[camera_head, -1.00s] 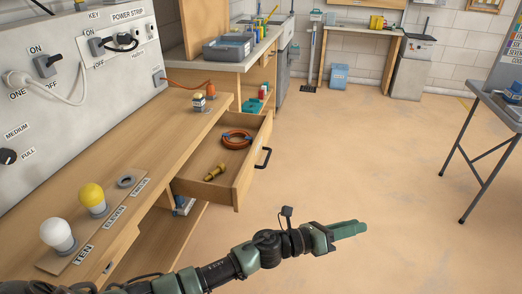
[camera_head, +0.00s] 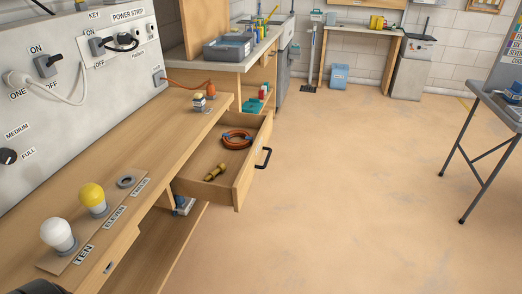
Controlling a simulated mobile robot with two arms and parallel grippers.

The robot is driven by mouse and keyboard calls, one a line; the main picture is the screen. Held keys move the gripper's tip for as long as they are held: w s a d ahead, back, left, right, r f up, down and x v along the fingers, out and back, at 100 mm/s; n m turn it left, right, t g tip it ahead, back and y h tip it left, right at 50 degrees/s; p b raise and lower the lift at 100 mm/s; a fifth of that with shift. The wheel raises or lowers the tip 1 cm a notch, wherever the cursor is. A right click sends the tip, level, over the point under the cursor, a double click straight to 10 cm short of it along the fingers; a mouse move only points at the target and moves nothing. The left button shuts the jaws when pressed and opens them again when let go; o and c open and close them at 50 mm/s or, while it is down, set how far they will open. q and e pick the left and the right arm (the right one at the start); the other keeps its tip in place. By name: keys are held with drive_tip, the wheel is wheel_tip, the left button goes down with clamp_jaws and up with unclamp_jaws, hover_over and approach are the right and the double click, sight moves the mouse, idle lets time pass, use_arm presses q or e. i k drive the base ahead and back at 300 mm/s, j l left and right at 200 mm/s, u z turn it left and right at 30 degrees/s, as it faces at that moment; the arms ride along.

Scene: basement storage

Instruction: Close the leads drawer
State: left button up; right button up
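The leads drawer (camera_head: 245,181) is a wooden drawer pulled out from the right side of the workbench. A coiled orange lead (camera_head: 237,140) and a brass-coloured fitting (camera_head: 215,172) lie inside it. Its dark handle (camera_head: 264,158) is on the front panel, which faces right over the floor. Nothing touches the handle. Neither of my grippers can be made out; only a dark part of mine shows at the bottom left corner.
The workbench (camera_head: 150,140) carries a white bulb (camera_head: 58,235) and a yellow bulb (camera_head: 93,199) near its front edge. A grey table (camera_head: 490,100) stands at the right. The floor (camera_head: 350,190) between is clear.

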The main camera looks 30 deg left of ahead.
sight(230, 187)
drive_tip(key=i+u, duration=0.25)
drive_tip(key=u, duration=0.25)
drive_tip(key=i+u, duration=0.25)
drive_tip(key=u, duration=0.2)
